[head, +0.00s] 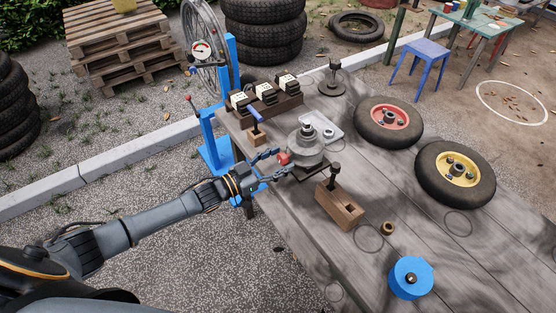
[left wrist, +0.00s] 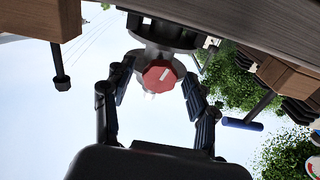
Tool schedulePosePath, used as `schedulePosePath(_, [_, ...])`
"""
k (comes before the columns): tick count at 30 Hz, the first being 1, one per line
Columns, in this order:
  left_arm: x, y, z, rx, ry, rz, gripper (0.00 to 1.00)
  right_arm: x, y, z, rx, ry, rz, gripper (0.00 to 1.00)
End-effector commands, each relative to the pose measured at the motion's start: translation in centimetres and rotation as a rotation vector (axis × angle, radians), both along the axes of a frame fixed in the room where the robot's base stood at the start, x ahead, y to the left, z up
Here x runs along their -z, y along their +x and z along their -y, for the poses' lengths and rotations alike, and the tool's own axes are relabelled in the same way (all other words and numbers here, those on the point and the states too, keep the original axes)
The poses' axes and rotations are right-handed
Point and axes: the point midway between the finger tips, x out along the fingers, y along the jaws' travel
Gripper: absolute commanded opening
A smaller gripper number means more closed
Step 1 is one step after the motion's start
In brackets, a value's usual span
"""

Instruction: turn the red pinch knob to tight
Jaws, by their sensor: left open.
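The red pinch knob (head: 283,158) sticks out of the left side of a grey round metal body (head: 309,150) on the wooden table. In the left wrist view the knob (left wrist: 160,76) is a red faceted face with a short white mark, seen almost head-on. My left gripper (head: 279,163) is open, its fingers pointing at the knob from the left. In the left wrist view my left gripper (left wrist: 158,85) has one finger on each side of the knob, with gaps showing. I cannot tell how deep the fingertips reach. My right gripper is not in view.
A wooden block with a dark post (head: 340,205) stands close in front of the metal body. A small block with a blue handle (head: 256,128) stands behind my gripper. A blue cylinder (head: 411,277) and two wheels (head: 389,122) (head: 455,174) lie farther right. A blue stand (head: 213,140) rises at the table's left.

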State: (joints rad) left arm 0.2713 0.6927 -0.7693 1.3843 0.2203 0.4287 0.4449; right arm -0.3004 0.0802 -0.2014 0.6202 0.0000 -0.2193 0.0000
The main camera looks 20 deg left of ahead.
Motion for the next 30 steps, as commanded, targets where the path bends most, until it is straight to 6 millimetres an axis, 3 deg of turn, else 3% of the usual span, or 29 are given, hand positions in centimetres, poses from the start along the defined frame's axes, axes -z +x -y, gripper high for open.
schedulePosePath(1, [-0.01,-0.01,-0.01,0.0,0.0,0.0,0.51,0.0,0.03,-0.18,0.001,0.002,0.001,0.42])
schedulePosePath(8, [-0.01,-0.02,-0.03,0.0,0.0,0.0,0.05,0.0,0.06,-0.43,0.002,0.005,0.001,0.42])
schedulePosePath(9, [-0.02,-0.02,-0.03,0.0,0.0,0.0,0.03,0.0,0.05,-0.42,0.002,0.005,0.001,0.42])
schedulePosePath(20, [-0.01,0.0,-0.04,-0.001,0.053,0.044,0.03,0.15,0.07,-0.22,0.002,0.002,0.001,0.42])
schedulePosePath(30, [0.04,-0.01,-0.01,-0.002,0.257,0.202,0.03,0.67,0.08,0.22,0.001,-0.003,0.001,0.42])
